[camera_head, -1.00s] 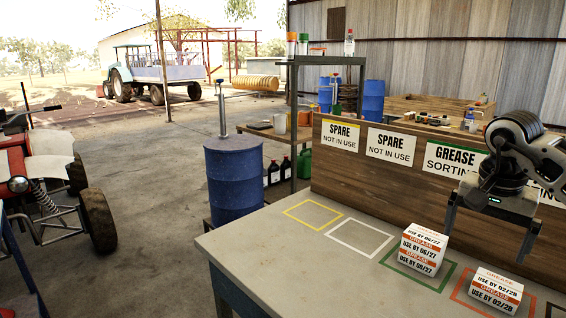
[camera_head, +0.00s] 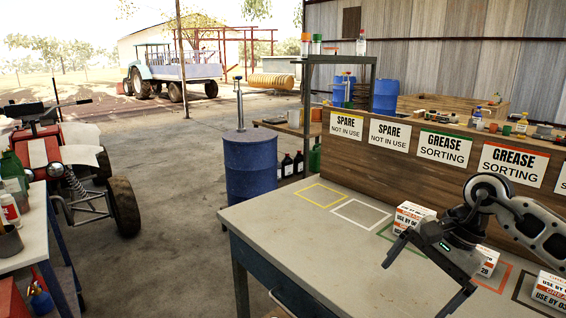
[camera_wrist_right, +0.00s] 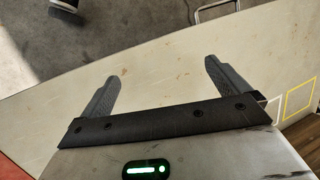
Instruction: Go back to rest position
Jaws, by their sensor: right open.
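My right gripper (camera_head: 412,290) is open and empty above the front part of the sorting table (camera_head: 262,212). In the right wrist view its two fingers (camera_wrist_right: 160,70) stand wide apart over bare tabletop. A white and orange grease box (camera_head: 413,213) sits at the green outline, partly covered by my right arm. A second grease box (camera_head: 489,262) is mostly hidden behind my right gripper, near the red outline. A third grease box (camera_head: 550,287) sits at the right edge, near a black outline. My left gripper is not in view.
The yellow outline (camera_head: 321,196) and white outline (camera_head: 361,213) on the table are empty. A wooden board with signs (camera_head: 443,147) runs along its back. A blue barrel (camera_head: 250,165) stands left of the table. A workbench (camera_head: 30,232) with bottles is at far left.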

